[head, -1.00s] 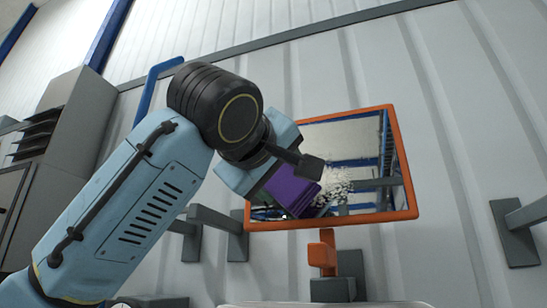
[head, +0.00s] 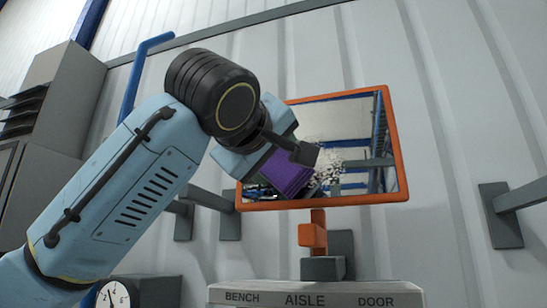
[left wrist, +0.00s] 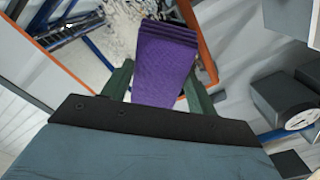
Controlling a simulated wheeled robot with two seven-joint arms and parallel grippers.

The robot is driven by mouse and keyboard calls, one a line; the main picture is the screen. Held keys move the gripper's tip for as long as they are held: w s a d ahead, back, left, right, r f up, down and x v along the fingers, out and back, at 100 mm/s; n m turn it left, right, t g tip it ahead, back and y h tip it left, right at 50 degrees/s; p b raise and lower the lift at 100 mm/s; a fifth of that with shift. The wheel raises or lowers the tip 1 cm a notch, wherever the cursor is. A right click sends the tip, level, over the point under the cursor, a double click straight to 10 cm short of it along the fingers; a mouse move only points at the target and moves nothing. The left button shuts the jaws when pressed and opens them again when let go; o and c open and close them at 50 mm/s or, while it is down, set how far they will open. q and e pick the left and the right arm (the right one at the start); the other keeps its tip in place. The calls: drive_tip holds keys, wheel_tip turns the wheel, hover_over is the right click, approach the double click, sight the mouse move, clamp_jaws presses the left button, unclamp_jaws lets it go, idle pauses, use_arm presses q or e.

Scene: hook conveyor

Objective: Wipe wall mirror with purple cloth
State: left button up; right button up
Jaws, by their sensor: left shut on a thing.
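The wall mirror (head: 350,117) has an orange frame and leans at a slight angle in front of the wall. A patch of white specks (head: 328,170) shows on its lower middle. My left gripper (head: 283,163) is shut on the folded purple cloth (head: 292,173), in front of the mirror's lower left. In the left wrist view the cloth (left wrist: 163,60) sticks out between the two green fingers, with the specks (left wrist: 115,25) beyond its far end. I cannot tell whether the cloth touches the glass. My right gripper is not in view.
An orange bracket (head: 312,234) stands below the mirror, above a grey sign (head: 315,288) reading BENCH, AISLE, DOOR. Grey wall brackets (head: 503,216) jut out at right and left. A dial gauge (head: 113,296) sits at lower left. Grey shelving (head: 60,85) stands far left.

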use_arm(q)
drive_tip(key=shift+p+x, duration=0.45)
drive_tip(key=shift+x, duration=0.5)
